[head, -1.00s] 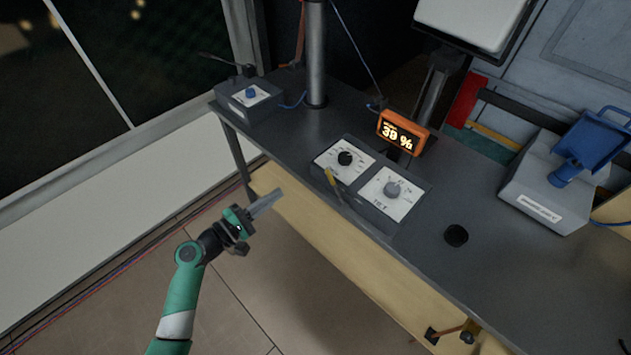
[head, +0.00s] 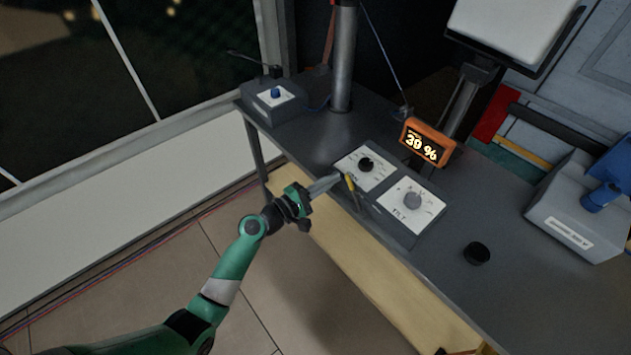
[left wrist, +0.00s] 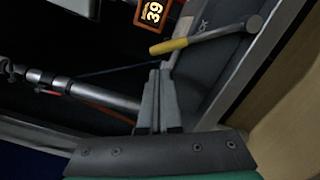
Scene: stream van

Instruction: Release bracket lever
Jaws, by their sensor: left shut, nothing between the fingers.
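A lever with a yellow grip (head: 351,184) and a metal rod is at the front side of the grey two-dial control box (head: 398,230). In the left wrist view the lever's yellow grip (left wrist: 169,47) points left, and its rod runs right to a round pivot (left wrist: 254,23). My left gripper (head: 336,180) is shut and empty, its fingertips close to the yellow grip. In the left wrist view the fingertips (left wrist: 160,70) appear just below the grip, with a small gap in the picture. My right gripper is not in view.
An orange display (head: 428,142) stands behind the control box. A metal pole (head: 342,60) and a smaller one-knob box (head: 268,100) are at the table's far left. A black round knob (head: 477,253) is on the grey table (head: 500,310). Open floor lies left of the table.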

